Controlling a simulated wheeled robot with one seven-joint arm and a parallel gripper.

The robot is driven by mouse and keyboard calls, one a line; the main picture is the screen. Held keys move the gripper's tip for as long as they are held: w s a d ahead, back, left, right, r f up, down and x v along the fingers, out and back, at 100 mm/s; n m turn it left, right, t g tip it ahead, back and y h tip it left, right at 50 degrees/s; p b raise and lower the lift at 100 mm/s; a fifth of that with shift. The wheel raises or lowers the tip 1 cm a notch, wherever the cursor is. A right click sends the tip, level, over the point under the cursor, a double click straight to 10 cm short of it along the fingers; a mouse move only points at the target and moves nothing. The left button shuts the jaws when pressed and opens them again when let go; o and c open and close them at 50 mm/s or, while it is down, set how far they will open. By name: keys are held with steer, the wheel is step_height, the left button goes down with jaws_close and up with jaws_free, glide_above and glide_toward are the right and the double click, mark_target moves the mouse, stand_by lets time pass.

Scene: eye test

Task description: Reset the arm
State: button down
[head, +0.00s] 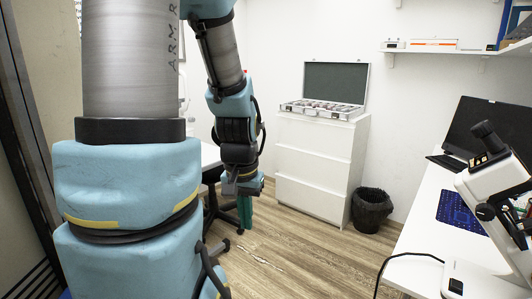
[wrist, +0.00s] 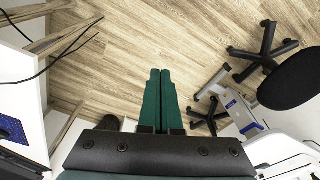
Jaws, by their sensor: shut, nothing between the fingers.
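My gripper (head: 245,211) hangs at the end of my arm, left of the middle in the head view, with its green fingers pointing down. In the wrist view, the two green fingers of my gripper (wrist: 154,75) lie side by side, shut with nothing between them. Below the fingertips is only wood floor (wrist: 180,35). My blue-padded arm fills the left part of the head view and hides what is behind it.
A white drawer cabinet (head: 318,160) bears an open case (head: 322,108). A black bin (head: 371,210) stands beside it. A wheeled chair (wrist: 290,80) stands near my gripper.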

steer(key=shift+s+a+r+n, duration=0.2)
steer(key=shift+s+a+n, duration=0.1)
steer(key=shift+a+n, duration=0.25)
steer(key=shift+s+a+r+n, duration=0.15)
steer(key=shift+s+a+n, duration=0.15)
steer(key=shift+a+n, duration=0.2)
